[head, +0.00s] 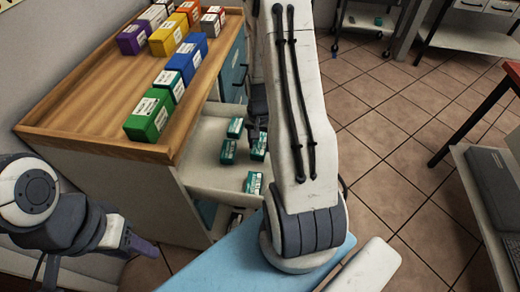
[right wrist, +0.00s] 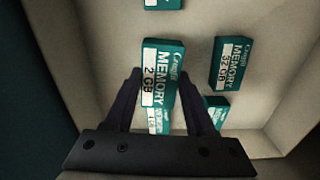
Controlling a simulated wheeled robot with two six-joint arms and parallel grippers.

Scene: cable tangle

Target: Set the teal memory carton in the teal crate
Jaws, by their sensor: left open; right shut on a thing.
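Several teal memory cartons lie in the pale open drawer (head: 202,178). My right gripper (right wrist: 160,88) is shut on a teal memory carton (right wrist: 160,68) marked 2 GB, over the drawer floor. Another teal carton (right wrist: 230,63) lies to its right, and others show below and at the top edge. In the head view my right arm hides most of my right gripper (head: 256,122), so the held carton is hard to pick out there. My left gripper (head: 143,246) is open and empty at the lower left, away from the drawer. I cannot make out a teal crate.
The wooden cabinet top (head: 85,92) bears green, blue, yellow, purple and other boxes. The drawer walls (right wrist: 80,80) stand close around my right gripper. A table with a red edge (head: 492,97) and a grey shelf are at right. The tiled floor between is clear.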

